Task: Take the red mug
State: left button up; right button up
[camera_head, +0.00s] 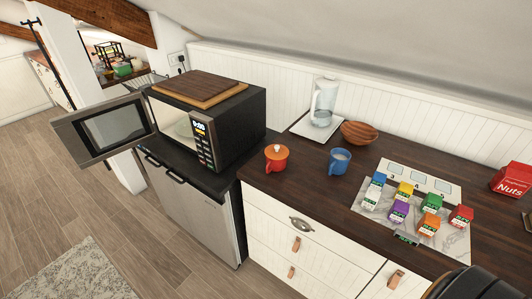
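The red mug (276,160) stands upright on the dark wooden countertop (308,195), near its left end. Something orange with a pale knob covers its top; I cannot tell whether this is a lid. A blue mug (339,162) with pale contents stands to its right, apart from it. Neither of my grippers shows in the head view.
A microwave (222,120) with its door (108,128) open stands left of the red mug. A wooden bowl (359,133) and a glass pitcher (324,100) on a white tray are behind. Small coloured cartons (400,211) stand right. Countertop in front of the mugs is clear.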

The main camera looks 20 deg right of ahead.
aim_at(272, 165)
jog(key=i+j+z, duration=0.15)
jog(key=z, duration=0.25)
jog(key=i+j+z, duration=0.15)
jog(key=j+z, duration=0.25)
jog(key=i+j+z, duration=0.1)
jog(key=z, duration=0.35)
